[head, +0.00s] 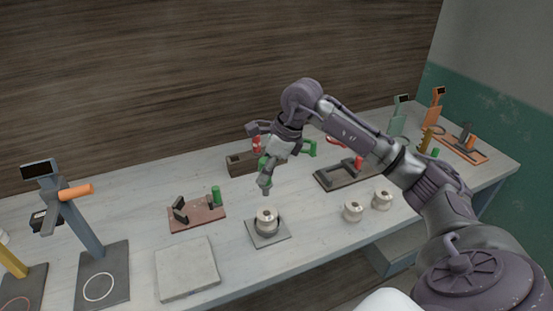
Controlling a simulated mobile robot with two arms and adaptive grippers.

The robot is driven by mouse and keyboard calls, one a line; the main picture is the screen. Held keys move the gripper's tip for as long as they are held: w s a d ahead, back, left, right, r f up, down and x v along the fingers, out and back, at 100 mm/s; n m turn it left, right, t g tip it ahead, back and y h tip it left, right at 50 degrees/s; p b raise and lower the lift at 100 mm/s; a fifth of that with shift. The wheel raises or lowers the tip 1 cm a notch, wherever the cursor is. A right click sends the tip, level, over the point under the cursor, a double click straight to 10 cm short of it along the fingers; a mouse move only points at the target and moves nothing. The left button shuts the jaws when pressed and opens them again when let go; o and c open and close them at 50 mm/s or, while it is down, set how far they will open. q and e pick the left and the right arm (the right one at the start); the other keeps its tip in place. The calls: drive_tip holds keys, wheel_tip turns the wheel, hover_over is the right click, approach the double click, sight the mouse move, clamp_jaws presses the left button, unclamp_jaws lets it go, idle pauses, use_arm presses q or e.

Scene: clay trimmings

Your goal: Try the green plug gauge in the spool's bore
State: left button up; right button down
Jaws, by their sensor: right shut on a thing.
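My right gripper (266,171) comes in from the right, points down and is shut on the green plug gauge (265,179). The gauge hangs roughly upright, and its grey lower end shows below the fingers. Under it, a pale spool (267,225) stands in a dark holder on a small grey plate (280,236). A gap shows between the gauge's lower end and the spool's top. Whether the gauge is exactly in line with the bore cannot be told. My left gripper is out of view.
Two more pale spools (353,211) (382,199) stand right of the holder. A dark wooden block (240,163) with a red piece is behind the gripper. A reddish plate (190,219) carries a green cylinder. A pale slab (186,268) lies front left. Gauge stands line both ends.

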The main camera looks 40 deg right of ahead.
sight(266, 189)
drive_tip(key=shift+s, duration=0.15)
drive_tip(key=shift+f, duration=0.3)
drive_tip(key=shift+w+d+f+b, duration=0.1)
drive_tip(key=shift+w+f+b, duration=0.25)
drive_tip(key=shift+f+b, duration=0.4)
drive_tip(key=shift+f, duration=0.5)
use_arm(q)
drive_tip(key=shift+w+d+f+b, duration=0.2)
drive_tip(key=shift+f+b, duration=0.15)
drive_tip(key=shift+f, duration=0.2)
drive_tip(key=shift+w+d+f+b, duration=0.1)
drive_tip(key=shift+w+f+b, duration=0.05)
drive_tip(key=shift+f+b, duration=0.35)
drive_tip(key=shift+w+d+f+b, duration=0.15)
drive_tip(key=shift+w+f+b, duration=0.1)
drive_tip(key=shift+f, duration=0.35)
use_arm(e)
drive_tip(key=shift+f, duration=1.7)
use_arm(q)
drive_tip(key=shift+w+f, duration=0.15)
use_arm(e)
drive_tip(key=shift+s, duration=0.1)
use_arm(q)
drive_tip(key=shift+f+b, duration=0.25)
drive_tip(key=shift+b, duration=0.15)
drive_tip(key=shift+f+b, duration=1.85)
use_arm(e)
drive_tip(key=shift+f, duration=2.15)
